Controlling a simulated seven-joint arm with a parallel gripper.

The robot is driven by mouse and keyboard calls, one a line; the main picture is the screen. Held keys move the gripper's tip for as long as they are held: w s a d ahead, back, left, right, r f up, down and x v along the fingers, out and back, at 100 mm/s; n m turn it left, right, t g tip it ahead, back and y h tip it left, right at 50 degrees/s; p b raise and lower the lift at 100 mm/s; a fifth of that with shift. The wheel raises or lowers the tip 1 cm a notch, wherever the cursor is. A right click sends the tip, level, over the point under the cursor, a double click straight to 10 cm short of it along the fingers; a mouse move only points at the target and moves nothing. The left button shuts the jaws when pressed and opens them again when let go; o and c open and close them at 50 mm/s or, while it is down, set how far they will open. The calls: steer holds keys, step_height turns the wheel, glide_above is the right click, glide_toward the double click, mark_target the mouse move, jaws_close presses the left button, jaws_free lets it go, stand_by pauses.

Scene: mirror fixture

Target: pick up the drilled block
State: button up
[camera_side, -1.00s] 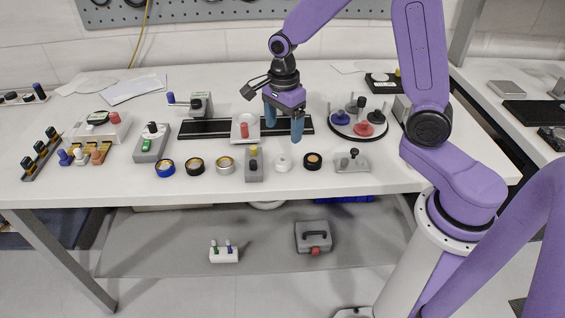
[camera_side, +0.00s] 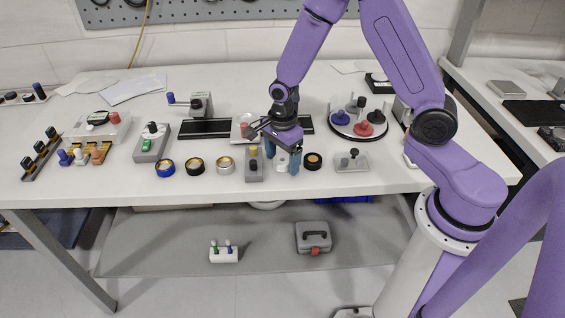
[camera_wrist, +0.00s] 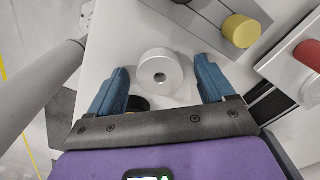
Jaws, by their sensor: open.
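The drilled block is a short white cylinder (camera_wrist: 160,73) with a small dark hole in the middle of its top. It stands upright on the white table near the front edge. In the side view it (camera_side: 282,167) is partly hidden by my fingers. My gripper (camera_side: 282,162) is open, with its blue fingers low on either side of the block. In the wrist view my gripper's fingertips (camera_wrist: 163,68) point toward the block, with a visible gap on each side. Nothing is held.
A black ring with a tan centre (camera_side: 313,161) sits just right of the block, close to one finger. A grey block with a yellow knob (camera_side: 254,164) stands just left. A red cylinder on a pale base (camera_wrist: 308,54) and a turntable with pegs (camera_side: 357,127) lie farther back.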

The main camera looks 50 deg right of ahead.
steer(key=c, duration=1.2)
steer(key=shift+r, duration=0.1)
